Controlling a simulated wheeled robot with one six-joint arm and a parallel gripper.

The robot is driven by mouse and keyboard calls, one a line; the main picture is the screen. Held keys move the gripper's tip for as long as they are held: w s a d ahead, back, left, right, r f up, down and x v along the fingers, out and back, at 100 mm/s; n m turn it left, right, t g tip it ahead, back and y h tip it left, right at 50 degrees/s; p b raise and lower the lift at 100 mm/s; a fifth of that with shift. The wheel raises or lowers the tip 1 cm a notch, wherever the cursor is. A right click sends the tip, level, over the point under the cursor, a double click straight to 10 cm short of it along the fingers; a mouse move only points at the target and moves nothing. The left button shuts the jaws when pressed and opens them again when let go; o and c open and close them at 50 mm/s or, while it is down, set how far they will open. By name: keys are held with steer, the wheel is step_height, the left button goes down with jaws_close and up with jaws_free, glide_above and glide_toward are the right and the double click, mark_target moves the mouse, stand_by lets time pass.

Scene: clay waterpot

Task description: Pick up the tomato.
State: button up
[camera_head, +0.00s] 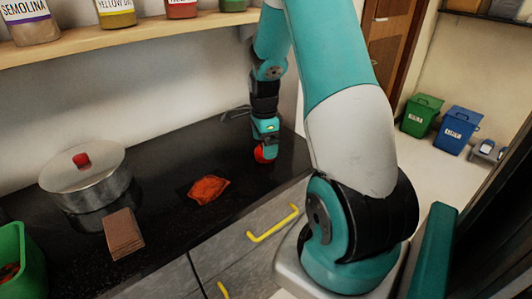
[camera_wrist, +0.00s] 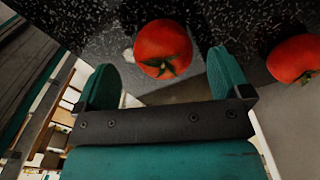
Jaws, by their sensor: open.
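The red tomato (camera_head: 260,154) sits on the dark counter near its right end, partly hidden by my gripper (camera_head: 267,147). In the wrist view the tomato (camera_wrist: 163,46) shows its green stem and lies ahead of my gripper (camera_wrist: 164,80), between the lines of the two teal fingers. The fingers are apart with nothing held between them. A second red tomato shape (camera_wrist: 295,58) shows at the right edge of the wrist view, outside the fingers; I cannot tell whether it is another tomato or a reflection.
An orange-red packet (camera_head: 208,190) lies on the black speckled counter (camera_head: 165,180), left of the tomato. Further left are a brown block (camera_head: 123,233), a lidded metal pot (camera_head: 87,181) and a green container (camera_head: 14,258). A wooden shelf (camera_head: 130,35) with jars runs above. Yellow handles (camera_head: 272,224) project from the counter front.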

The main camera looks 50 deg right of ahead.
steer(key=f, duration=0.4)
steer(key=shift+d, duration=0.2)
steer(key=c, duration=1)
steer(key=shift+c, duration=0.2)
steer(key=shift+r, duration=0.2)
